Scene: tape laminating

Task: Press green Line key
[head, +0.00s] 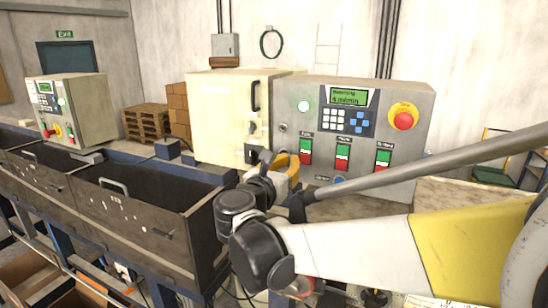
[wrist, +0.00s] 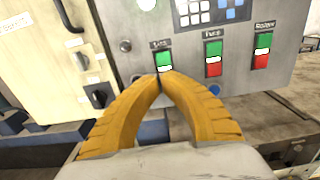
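The Line switch (wrist: 164,60) is the leftmost of three rocker switches on the grey control panel, with a small label above it. Its green upper key shows clear in the wrist view; my fingertips cover its lower part. In the head view my gripper (head: 291,162) is left of and below the switch.
Two more green-and-red switches (wrist: 213,58) (wrist: 262,50) stand to the right. Above are a keypad (head: 336,120), a lit display (head: 349,97) and a red emergency button (head: 403,120). A cream cabinet (head: 220,115) with a dark handle and knobs adjoins at left.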

